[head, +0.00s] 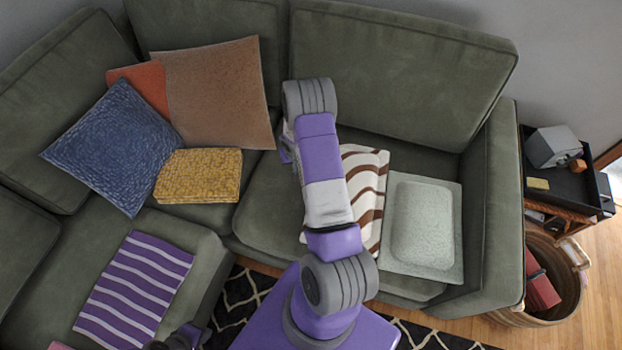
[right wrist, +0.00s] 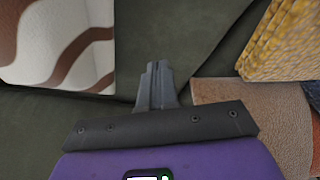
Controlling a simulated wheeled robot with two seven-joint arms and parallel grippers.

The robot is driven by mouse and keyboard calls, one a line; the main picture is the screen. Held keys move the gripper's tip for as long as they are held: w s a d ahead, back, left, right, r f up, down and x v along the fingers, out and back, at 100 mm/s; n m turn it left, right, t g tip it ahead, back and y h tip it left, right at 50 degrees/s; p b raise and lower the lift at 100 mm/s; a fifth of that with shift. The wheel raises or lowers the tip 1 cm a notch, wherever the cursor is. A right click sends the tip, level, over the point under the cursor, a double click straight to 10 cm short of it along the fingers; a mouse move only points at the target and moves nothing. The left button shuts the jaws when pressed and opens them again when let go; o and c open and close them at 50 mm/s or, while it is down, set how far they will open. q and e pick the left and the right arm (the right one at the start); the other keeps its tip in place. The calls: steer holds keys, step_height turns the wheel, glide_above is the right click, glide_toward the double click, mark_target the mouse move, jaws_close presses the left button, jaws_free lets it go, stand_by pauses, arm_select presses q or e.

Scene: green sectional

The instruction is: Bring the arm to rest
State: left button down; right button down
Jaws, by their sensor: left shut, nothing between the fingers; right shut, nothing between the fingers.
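My right arm (head: 320,165) reaches up the middle of the head view over the green sofa. Its gripper is mostly hidden there behind the arm. In the right wrist view, the right gripper (right wrist: 157,68) has its fingers together with nothing between them, over green upholstery. My left gripper (head: 182,338) shows only partly as a dark shape at the bottom edge of the head view, near the purple striped cloth. It is shut and holds nothing that I can see.
The green sofa (head: 395,85) fills most of the view. A mustard folded cloth (head: 198,175), blue cushion (head: 115,145) and brown cushion (head: 215,95) lie left of the arm. A wavy-striped cushion (head: 368,190) and pale cushion (head: 422,225) lie right. A basket (head: 560,300) stands at far right.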

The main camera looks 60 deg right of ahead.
steer(key=shift+a, duration=0.1)
steer(key=a+f+n+y, duration=0.3)
steer(key=a+y, duration=0.1)
steer(key=a, duration=1.8)
steer(key=s+a+r+n+y, duration=0.1)
steer(key=s+a, duration=0.5)
steer(key=a, duration=0.3)
steer(key=s+a+r+n+g+y, duration=0.1)
steer(key=s+a+n, duration=0.1)
steer(key=s+a, duration=0.4)
steer(key=a, duration=0.3)
steer(key=shift+r, duration=0.2)
steer(key=shift+w, duration=0.1)
